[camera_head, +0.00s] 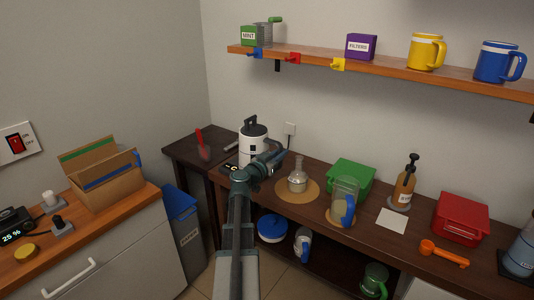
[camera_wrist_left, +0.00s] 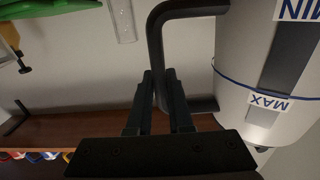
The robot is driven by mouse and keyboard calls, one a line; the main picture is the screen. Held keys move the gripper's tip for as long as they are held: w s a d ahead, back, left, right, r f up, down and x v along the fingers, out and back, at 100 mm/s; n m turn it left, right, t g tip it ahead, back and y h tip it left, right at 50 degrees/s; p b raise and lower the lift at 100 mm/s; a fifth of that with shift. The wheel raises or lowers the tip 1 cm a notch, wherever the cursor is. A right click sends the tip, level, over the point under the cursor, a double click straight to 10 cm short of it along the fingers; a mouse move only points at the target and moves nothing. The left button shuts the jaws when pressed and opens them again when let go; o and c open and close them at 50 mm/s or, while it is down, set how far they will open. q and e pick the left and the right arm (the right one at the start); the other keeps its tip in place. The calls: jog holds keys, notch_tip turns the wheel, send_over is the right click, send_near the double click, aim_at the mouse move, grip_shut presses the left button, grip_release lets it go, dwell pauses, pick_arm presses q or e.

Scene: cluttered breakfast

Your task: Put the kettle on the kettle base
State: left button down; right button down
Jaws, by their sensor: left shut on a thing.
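The kettle (camera_head: 253,142) is white with a black lid and stands upright at the back left of the dark counter. In the left wrist view its white body (camera_wrist_left: 262,75) shows upside down with MIN and MAX marks, and its black handle (camera_wrist_left: 155,45) runs between my fingers. My left gripper (camera_head: 272,158) is shut on the handle; it also shows in the left wrist view (camera_wrist_left: 160,100). A dark piece with white marks (camera_head: 231,168) shows at the kettle's lower left and may be the kettle base. My arm and the kettle hide most of that spot.
A glass flask (camera_head: 298,178) on a round mat stands right of the gripper. A shelf (camera_head: 380,70) hangs above.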

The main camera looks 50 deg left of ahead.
pick_arm(q)
jog(key=w+a+f+b, duration=0.5)
jog(key=w+a, duration=0.5)
jog(key=a, duration=0.1)
jog(key=shift+w+a, duration=0.25)
jog(key=shift+w, duration=0.05)
jog(key=shift+f, duration=0.25)
jog(key=c, duration=0.8)
grip_release()
jog(key=shift+r, duration=0.15)
jog(key=v, duration=1.2)
jog(key=shift+s+r, duration=0.1)
